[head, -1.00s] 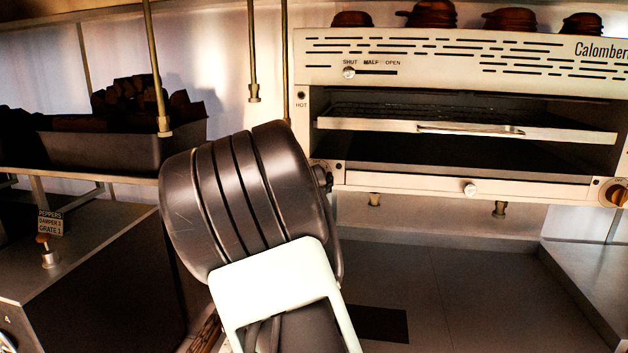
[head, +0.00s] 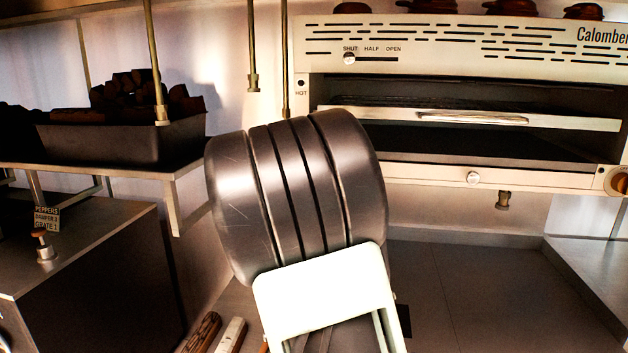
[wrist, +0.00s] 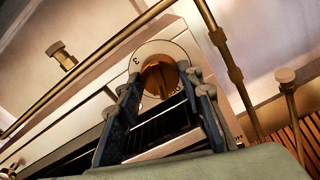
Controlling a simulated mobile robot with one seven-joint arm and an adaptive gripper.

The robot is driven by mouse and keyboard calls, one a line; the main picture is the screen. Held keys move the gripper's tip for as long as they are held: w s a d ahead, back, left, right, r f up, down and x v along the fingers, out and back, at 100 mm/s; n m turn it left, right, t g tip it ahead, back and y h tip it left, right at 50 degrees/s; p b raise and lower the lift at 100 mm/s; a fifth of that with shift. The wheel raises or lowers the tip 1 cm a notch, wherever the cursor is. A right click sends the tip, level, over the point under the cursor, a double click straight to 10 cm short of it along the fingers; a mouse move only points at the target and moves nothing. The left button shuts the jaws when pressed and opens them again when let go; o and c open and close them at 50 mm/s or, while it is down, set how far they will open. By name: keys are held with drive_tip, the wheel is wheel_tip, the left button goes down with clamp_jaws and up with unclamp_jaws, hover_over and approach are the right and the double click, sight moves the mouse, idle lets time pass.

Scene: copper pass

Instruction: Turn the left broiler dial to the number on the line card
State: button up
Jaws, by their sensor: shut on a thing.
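The broiler (head: 455,175) stands at the back right in the head view. Its left dial is hidden there behind my arm. In the wrist view an orange-brown dial (wrist: 160,77) sits on a round pale plate (wrist: 148,52) marked with a 3 at its upper left; other marks at its right are hard to read. My gripper (wrist: 166,95) has its two fingers closed on either side of this dial. A small card (head: 46,217) at the left in the head view reads PEPPERS, DAMPER 3, GRATE 1; I cannot tell whether it is the line card.
A second dial (head: 620,182) shows at the broiler's right end. A slider knob (head: 349,58) stands at SHUT. Brass rods (head: 250,60) hang left of the broiler, and a brass pipe (wrist: 225,60) runs close to my gripper. A dark bin (head: 120,140) stands on a shelf.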

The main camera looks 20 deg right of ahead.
drive_tip(key=shift+m+b, duration=9.45)
drive_tip(key=shift+m, duration=3.65)
drive_tip(key=o, duration=1.2)
drive_tip(key=shift+c, duration=0.2)
